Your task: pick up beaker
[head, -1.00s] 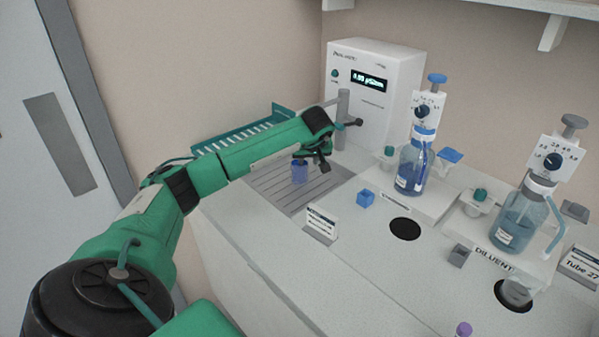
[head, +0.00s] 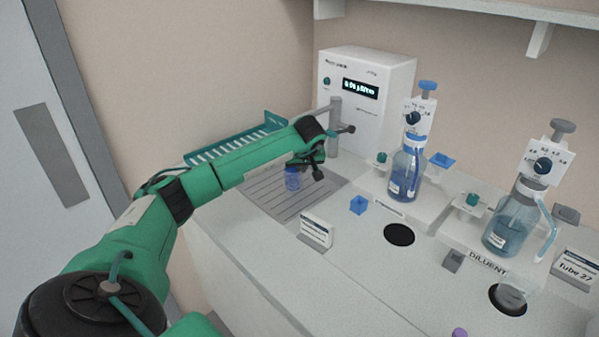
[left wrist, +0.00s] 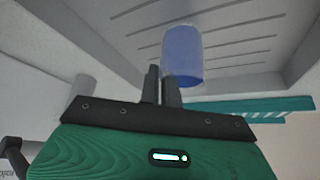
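The beaker (head: 292,179) is a small translucent blue cup standing upright on the slotted grey tray. It shows as a blue cylinder in the left wrist view (left wrist: 183,50), just beyond the fingertips. My left gripper (head: 311,170) is over the tray, just above and to the right of the beaker. In the left wrist view its two dark fingers (left wrist: 161,80) stand close together with only a narrow gap. The right finger overlaps the beaker's edge in the picture; I cannot tell whether they touch. My right gripper is out of view.
A white meter (head: 365,105) with a grey post (head: 335,125) stands close behind the gripper. A teal rack (head: 238,140) lies behind the tray. A sign (head: 316,231), a blue cube (head: 358,204) and dispenser bottles (head: 405,175) stand to the right.

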